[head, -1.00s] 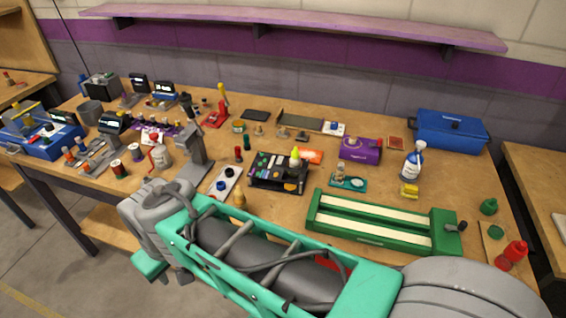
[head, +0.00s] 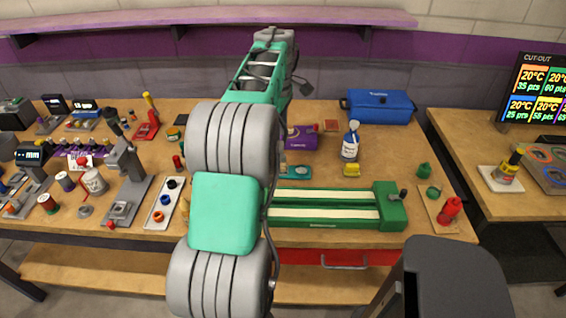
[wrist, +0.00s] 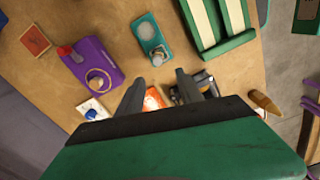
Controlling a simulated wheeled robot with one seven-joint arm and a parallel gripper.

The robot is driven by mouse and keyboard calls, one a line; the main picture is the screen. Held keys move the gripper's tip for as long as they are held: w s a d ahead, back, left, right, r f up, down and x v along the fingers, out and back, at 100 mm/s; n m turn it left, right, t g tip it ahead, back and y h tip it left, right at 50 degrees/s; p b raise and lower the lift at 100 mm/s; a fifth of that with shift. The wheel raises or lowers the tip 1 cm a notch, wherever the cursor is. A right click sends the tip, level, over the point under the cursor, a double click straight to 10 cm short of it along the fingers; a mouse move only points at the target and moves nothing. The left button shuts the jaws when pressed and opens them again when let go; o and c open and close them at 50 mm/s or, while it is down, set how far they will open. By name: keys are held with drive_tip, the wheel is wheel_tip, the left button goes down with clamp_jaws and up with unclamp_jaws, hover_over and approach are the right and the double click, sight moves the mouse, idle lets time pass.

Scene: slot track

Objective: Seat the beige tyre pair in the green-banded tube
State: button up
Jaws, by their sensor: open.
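In the wrist view my gripper (wrist: 158,80) is open and empty, its two dark fingers apart above the bench. In the head view my arm hides the gripper. I cannot pick out the beige tyre pair for certain in either view. A tray with orange and blue rings (head: 555,160) is cut by the right edge of the head view; no green band is clear on it. A screen (head: 535,95) behind it shows orange, green, blue and yellow panels at 20°C.
A white plate (head: 487,178) bears a yellow-and-black piece on the right table. A gap separates the tables.

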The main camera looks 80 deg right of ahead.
sight(283, 155)
drive_tip(key=f, duration=0.5)
drive_tip(key=s+f, duration=0.1)
drive_tip(key=f, duration=0.1)
drive_tip(key=shift+d+f, duration=0.1)
drive_tip(key=shift+f, duration=0.25)
clamp_jaws()
